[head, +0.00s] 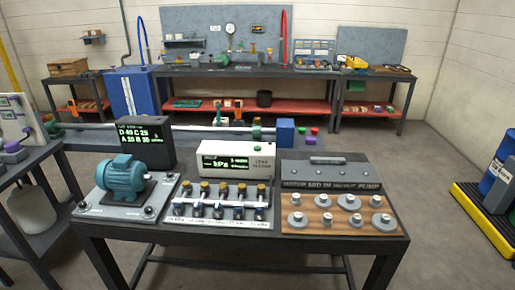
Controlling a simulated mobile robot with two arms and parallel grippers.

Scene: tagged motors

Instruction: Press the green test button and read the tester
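The white leak tester (264,172) stands at the back middle of the near bench, with a dark screen (224,164) lit in green. The screen shows "kPa" in large letters; the smaller text is too fine to read. A small green button-like cap (302,129) shows behind the tester, beside a red one (314,131), right of a blue block. I cannot tell whether it is the test button. Neither of my grippers is in view.
The near bench holds a black display (146,156), a teal motor (123,176), a valve manifold (221,205), a grey pump panel (322,172) and a wooden board of metal discs (339,220). A side table (16,166) stands left.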

